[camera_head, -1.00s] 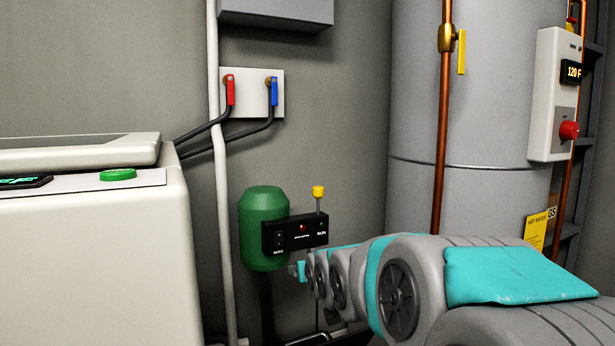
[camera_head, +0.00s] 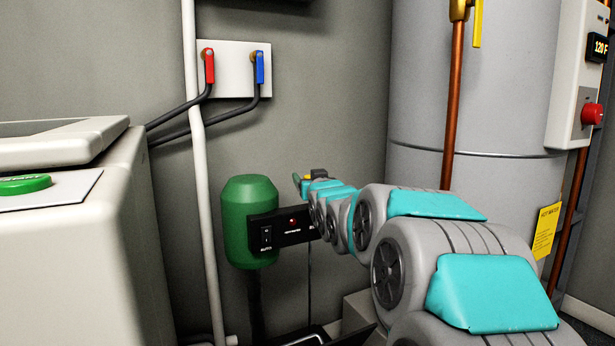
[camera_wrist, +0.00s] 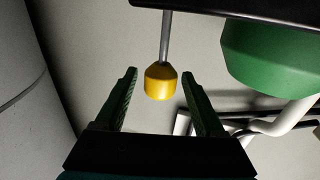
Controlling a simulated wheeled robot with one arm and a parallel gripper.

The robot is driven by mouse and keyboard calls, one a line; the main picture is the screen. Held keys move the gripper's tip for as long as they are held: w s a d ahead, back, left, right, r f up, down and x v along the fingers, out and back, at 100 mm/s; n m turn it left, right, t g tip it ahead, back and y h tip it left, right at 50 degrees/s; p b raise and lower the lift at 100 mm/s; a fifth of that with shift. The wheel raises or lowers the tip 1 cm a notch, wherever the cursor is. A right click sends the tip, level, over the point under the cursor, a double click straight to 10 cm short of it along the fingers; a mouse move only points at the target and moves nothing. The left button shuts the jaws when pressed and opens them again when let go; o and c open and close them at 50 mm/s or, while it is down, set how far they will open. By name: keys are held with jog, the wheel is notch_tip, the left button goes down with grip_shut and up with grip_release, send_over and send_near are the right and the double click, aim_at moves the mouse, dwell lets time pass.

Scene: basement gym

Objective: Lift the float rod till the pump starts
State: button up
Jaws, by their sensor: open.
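The float rod (camera_wrist: 166,40) is a thin grey rod with a yellow knob (camera_wrist: 161,84) on its end. In the wrist view the picture is turned over, and the knob hangs between the two green fingers. My gripper (camera_wrist: 160,74) is open, with a finger on each side of the knob and a visible gap to both. In the head view my gripper (camera_head: 304,182) is above the black control box (camera_head: 282,232), and my arm hides most of the upper rod.
A white washer-like machine (camera_head: 75,240) stands at the left. A white pipe (camera_head: 200,190) runs down the wall beside the pump. A grey water tank (camera_head: 480,100) with a copper pipe (camera_head: 454,110) stands at the right.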

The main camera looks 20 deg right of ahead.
jog(key=shift+w+d, duration=0.15)
jog(key=shift+w, duration=0.45)
jog(key=shift+x, duration=0.75)
jog(key=shift+c, duration=0.4)
grip_shut()
jog(key=shift+r, duration=0.1)
